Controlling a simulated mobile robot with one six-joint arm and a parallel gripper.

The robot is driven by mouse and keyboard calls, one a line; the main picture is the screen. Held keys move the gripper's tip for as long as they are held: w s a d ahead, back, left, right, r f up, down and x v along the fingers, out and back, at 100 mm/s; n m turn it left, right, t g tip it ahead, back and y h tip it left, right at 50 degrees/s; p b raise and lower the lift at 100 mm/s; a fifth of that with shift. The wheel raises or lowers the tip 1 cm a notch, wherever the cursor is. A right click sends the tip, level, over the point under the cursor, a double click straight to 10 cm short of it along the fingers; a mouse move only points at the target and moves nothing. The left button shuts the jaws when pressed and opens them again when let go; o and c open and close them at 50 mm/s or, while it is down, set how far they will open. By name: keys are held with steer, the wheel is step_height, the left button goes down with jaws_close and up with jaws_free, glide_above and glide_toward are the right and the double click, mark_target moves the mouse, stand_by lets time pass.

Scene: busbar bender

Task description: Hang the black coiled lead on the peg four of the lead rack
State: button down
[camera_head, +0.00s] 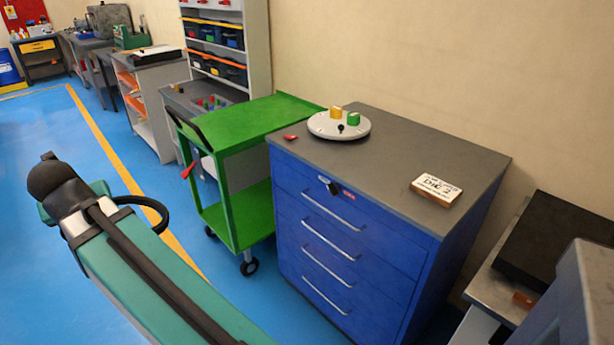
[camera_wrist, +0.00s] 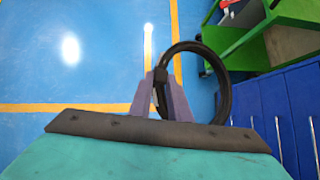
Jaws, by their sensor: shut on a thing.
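The black coiled lead (camera_wrist: 224,80) shows in the wrist view as a black ring. My gripper (camera_wrist: 161,82) is shut on one side of it, and the loop extends to the right of the fingers, over the blue floor. In the head view part of the lead (camera_head: 158,208) shows as a black loop beside the end of my arm. The fingers are hidden there behind my own arm. I cannot make out the lead rack or its peg four in either view.
A green cart (camera_head: 240,119) stands beside a blue drawer cabinet (camera_head: 325,215). On the cabinet are a round grey turntable (camera_head: 322,130) and a white "DIE 2" block (camera_head: 436,190). A grey bench (camera_head: 500,280) is at lower right. The blue floor (camera_head: 50,260) at left is open.

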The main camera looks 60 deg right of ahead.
steer(key=s+d+r+m+g+h, duration=0.1)
steer(key=s+d+m+g, duration=0.15)
steer(key=s+d, duration=0.7)
steer(key=s+d+m+g+h+b, duration=0.1)
steer(key=s+d+m+h, duration=0.2)
steer(key=d, duration=1.1)
steer(key=s+d+r+m+g, duration=0.1)
steer(key=s+d+m, duration=0.1)
steer(key=s+d, duration=0.8)
steer(key=s+d+m+g, duration=0.2)
steer(key=s+d, duration=0.3)
steer(key=s, duration=0.5)
steer(key=s+d+r+m+g+b, duration=0.1)
steer(key=s+d, duration=0.4)
steer(key=s, duration=0.6)
steer(key=s+d+r+m+g, duration=0.1)
steer(key=s+d+m+g, duration=0.3)
steer(key=s, duration=0.7)
steer(key=shift+d+m+b, duration=0.3)
steer(key=shift+d+m, duration=0.15)
steer(key=shift+d, duration=0.45)
